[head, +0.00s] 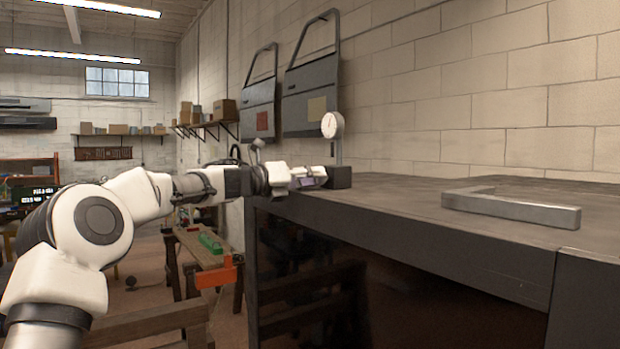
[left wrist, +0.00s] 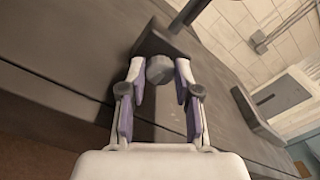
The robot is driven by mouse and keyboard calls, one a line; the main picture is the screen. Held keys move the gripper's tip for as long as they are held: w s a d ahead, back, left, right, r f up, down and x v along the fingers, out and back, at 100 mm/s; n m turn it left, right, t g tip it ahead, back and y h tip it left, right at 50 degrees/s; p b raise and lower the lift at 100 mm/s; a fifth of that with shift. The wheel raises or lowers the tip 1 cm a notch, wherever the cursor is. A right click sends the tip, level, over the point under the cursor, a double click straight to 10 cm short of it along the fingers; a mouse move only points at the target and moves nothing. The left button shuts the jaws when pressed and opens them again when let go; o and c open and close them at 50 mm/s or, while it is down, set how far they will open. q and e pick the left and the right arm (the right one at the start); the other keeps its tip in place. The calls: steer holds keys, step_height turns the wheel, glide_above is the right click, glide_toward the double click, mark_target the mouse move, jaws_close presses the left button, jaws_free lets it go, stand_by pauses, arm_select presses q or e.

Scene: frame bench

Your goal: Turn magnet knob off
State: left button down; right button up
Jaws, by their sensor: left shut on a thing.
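The magnetic base (head: 338,177) is a dark block on the bench top near its far left corner. A post rises from it and carries a round white dial (head: 332,125). The base (left wrist: 157,42) also shows in the left wrist view, with a grey knob (left wrist: 159,69) on its near face. My left gripper (head: 312,178) reaches the base from the left. In the left wrist view its two fingers (left wrist: 160,80) are on either side of the knob, shut on it. The head view is too small to show the knob's turn. My right gripper is not in view.
The dark bench top (head: 400,200) is mostly clear. A grey angled metal bar (head: 515,208) lies on it at the right. A block wall (head: 470,90) stands behind the bench. Wooden trestles with an orange clamp (head: 217,273) stand left of the bench.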

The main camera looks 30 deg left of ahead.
arm_select(q)
steer(key=shift+d+f, duration=0.1)
steer(key=shift+f, duration=0.2)
steer(key=c, duration=0.8)
jaws_free()
steer(key=shift+d+r, duration=0.2)
steer(key=shift+d, duration=0.1)
steer(key=shift+a, duration=0.2)
